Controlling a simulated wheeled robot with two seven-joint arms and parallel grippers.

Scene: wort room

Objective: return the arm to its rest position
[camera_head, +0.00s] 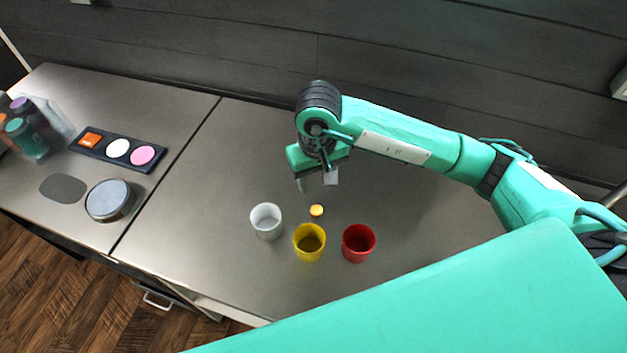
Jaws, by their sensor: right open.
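My right arm reaches in from the right over the grey counter (215,190). My right gripper (315,183) points down above the counter, open, with nothing seen between its fingers. A small yellow-orange disc (316,211) lies on the counter just below the gripper in the picture, apart from it. In front of the disc stand a white cup (266,222) at left, a yellow cup (309,243) in the middle and a red cup (358,243) at right, all upright. My left gripper is not in view.
At left, a black tray (101,143) holds an orange square, a white disc and a pink disc. A round grey-topped container (110,201) and a dark flat oval patch (62,188) are nearby. A clear holder with several coloured bottles (34,132) stands far left. A dark wall (240,55) runs behind.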

